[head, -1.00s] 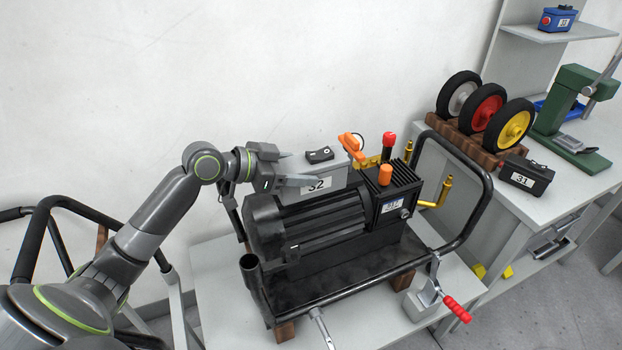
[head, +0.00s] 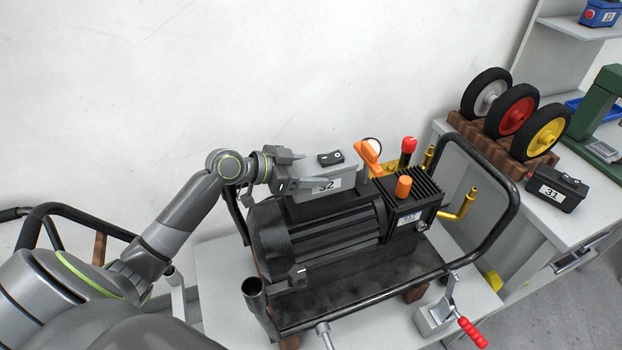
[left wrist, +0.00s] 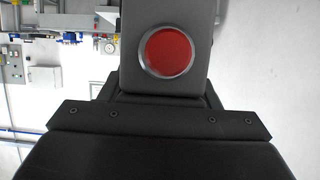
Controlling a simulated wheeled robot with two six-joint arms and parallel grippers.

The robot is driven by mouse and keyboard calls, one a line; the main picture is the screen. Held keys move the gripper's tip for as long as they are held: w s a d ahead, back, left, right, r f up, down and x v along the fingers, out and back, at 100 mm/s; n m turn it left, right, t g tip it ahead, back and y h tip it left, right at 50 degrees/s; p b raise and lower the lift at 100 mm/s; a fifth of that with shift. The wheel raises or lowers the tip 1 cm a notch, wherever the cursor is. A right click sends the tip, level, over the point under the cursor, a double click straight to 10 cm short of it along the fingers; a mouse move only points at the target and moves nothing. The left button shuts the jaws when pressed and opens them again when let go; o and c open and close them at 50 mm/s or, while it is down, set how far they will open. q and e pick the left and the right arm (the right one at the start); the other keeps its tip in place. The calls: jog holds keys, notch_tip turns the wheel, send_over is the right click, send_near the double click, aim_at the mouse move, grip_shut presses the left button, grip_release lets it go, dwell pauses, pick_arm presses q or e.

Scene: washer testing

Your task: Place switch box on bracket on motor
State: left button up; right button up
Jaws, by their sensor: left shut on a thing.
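The switch box (head: 337,181) is grey, carries a "32" label and has a black rocker switch on top. In the head view it is behind the motor (head: 325,232), near the motor's back edge; its underside is hidden, so I cannot tell what it rests on. My left gripper (head: 298,172) is shut on the left end of the box. The bracket cannot be made out clearly. My right gripper is out of view.
The motor sits on a black tubular frame (head: 497,213) on a grey table. Orange (head: 403,187) and red (head: 408,145) knobs stand right of the box. A red-handled clamp (head: 445,312) is at front right. Wheels and box 31 (head: 557,188) occupy the right bench.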

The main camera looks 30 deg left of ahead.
pick_arm(q)
jog(key=f, duration=0.3)
jog(key=shift+w+f, duration=0.2)
jog(key=shift+s, duration=0.1)
jog(key=shift+f, duration=0.15)
jog(key=o, duration=1.1)
jog(key=shift+a, duration=0.1)
jog(key=shift+o, duration=0.5)
jog(key=shift+r+p, duration=0.2)
jog(key=shift+p, duration=0.1)
jog(key=b+v, duration=0.3)
jog(key=v, duration=0.9)
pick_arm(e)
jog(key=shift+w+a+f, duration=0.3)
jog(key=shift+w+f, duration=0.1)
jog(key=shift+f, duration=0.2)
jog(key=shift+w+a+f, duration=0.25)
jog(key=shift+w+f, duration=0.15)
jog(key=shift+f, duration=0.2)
